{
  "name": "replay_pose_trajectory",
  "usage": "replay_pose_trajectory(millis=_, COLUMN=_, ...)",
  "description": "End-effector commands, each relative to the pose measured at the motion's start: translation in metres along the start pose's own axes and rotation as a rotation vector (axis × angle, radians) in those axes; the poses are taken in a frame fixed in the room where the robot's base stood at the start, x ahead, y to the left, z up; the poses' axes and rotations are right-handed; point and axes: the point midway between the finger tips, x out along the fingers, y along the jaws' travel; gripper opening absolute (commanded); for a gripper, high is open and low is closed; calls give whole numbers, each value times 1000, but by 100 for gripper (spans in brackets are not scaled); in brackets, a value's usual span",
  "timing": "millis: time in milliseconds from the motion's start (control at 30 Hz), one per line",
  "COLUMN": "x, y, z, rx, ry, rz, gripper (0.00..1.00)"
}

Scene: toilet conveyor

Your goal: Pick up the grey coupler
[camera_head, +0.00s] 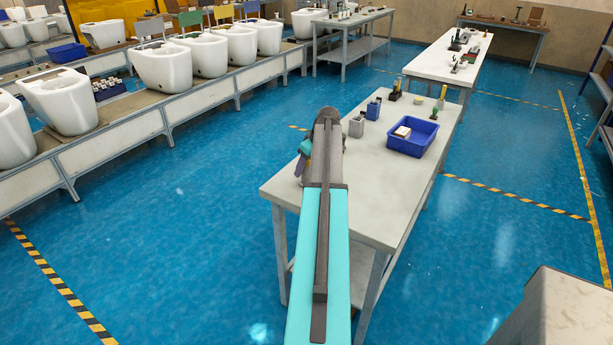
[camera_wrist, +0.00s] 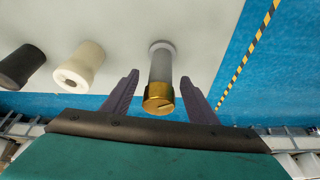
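A grey cylindrical piece with a brass, slotted end, which looks like the grey coupler (camera_wrist: 161,68), stands on the pale tabletop in the wrist view. My gripper (camera_wrist: 159,79) is open, with one dark purple finger on each side of this piece. I see a gap between the piece and each finger, and cannot tell how deep it sits between them. In the head view my gripper (camera_head: 301,162) is partly hidden by my arm at the table's left edge, and the coupler cannot be made out there.
A cream cylinder (camera_wrist: 80,68) and a black one (camera_wrist: 21,66) stand left of the coupler in the wrist view. The worktable (camera_head: 385,195) also holds a blue bin (camera_head: 413,139) and several small parts farther back. Its front part is clear. A conveyor with toilets (camera_head: 63,101) runs along the left.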

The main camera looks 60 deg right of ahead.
Motion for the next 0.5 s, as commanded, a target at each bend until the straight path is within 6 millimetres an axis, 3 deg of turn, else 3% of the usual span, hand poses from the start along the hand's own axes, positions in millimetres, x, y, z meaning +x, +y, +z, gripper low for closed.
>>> replay_pose_trajectory(millis=33, x=0, y=0, z=0, rx=0, ry=0, rz=0, gripper=44)
replay_pose_trajectory(millis=267, x=0, y=0, z=0, rx=0, ry=0, rz=0, gripper=5)
replay_pose_trajectory(millis=500, x=-1, y=0, z=0, rx=0, ry=1, rz=1, gripper=3)
